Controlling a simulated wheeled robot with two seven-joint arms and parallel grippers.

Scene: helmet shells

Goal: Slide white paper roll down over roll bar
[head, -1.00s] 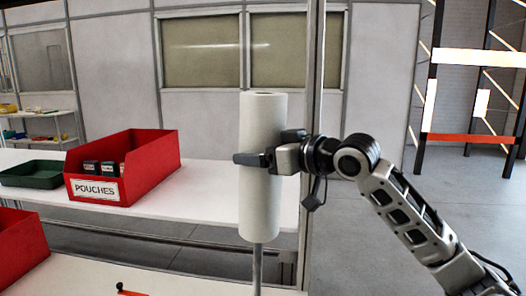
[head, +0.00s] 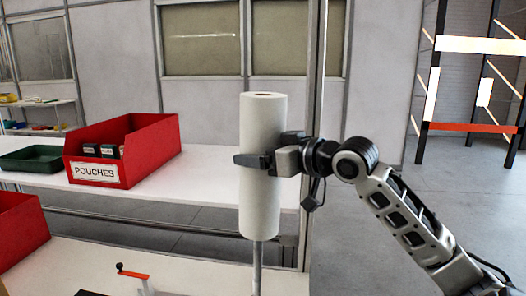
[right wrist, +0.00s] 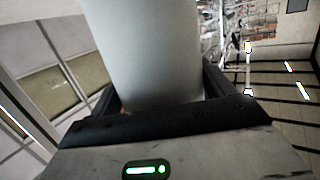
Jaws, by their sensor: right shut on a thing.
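The white paper roll (head: 262,205) stands upright in the middle of the head view, and its brown core shows at the top. My right gripper (head: 252,160) is shut on the roll around its middle, coming from the right; in the right wrist view the roll (right wrist: 145,50) sits between the two dark fingers. The thin grey roll bar (head: 257,268) shows directly under the roll's lower end, in line with it. How far the bar reaches inside the roll is hidden. No bar tip shows above the roll's top. My left gripper is out of view.
A red bin (head: 150,150) labelled POUCHES holds small dark boxes on a white shelf (head: 205,180), beside a green tray (head: 30,160). Another red bin (head: 20,235) stands at lower left. An orange handle (head: 133,275) is on the near bench. A metal post (head: 313,100) rises just behind the roll.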

